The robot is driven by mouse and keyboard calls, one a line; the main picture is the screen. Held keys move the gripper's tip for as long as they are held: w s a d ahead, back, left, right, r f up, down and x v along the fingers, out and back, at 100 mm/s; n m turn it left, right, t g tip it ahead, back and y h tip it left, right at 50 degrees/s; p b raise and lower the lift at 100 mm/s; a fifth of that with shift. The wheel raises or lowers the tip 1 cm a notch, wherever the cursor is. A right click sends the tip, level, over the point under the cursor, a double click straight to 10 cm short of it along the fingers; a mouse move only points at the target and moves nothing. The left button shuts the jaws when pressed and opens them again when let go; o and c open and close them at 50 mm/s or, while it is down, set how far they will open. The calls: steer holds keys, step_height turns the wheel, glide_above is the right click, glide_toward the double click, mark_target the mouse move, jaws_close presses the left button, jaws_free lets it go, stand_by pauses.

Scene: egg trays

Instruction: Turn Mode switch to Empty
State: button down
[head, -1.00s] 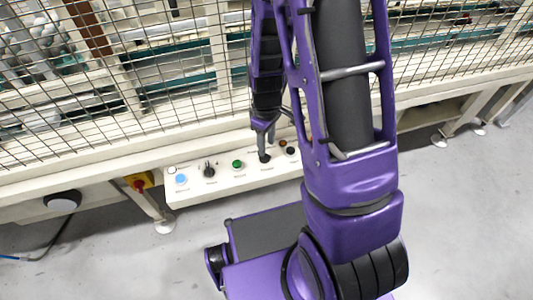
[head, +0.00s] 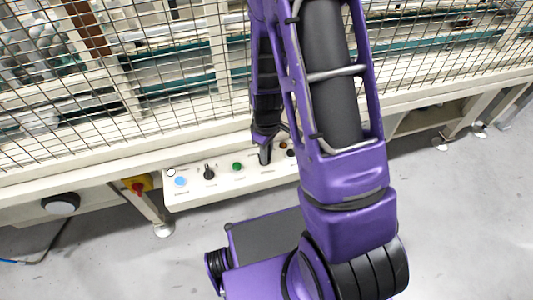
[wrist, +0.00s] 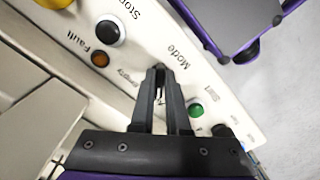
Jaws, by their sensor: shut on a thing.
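The Mode switch (wrist: 160,91) is a small dark knob on the white control panel (wrist: 142,57), between my fingers in the wrist view. The word "Mode" is printed above it and "Empty" to its left. My gripper (wrist: 160,73) is shut on the Mode switch, and its fingers hide most of the knob, so I cannot tell which way it points. In the head view my gripper (head: 265,155) is down at the panel (head: 225,181), covering the switch.
A green Start button (wrist: 196,109) is close to the right finger in the wrist view. An orange Fault lamp (wrist: 100,59) and a black Stop button (wrist: 109,32) are left. The head view shows a blue button (head: 180,181), a black knob (head: 209,173) and wire fence (head: 180,110) behind.

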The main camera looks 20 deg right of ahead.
steer(key=shift+m, duration=0.3)
steer(key=m, duration=0.3)
steer(key=shift+s+a+m, duration=0.1)
steer(key=shift+a+m, duration=0.05)
steer(key=shift+m, duration=0.15)
steer(key=m, duration=0.3)
steer(key=shift+a+m, duration=0.1)
steer(key=shift+m, duration=0.3)
steer(key=m+p, duration=0.1)
steer(key=m, duration=0.3)
steer(key=shift+a+r, duration=0.1)
steer(key=shift+a, duration=0.05)
steer(key=shift+a+m+p, duration=0.1)
steer(key=shift+m+p, duration=0.2)
steer(key=shift+m, duration=1.8)
steer(key=c, duration=0.9)
jaws_free()
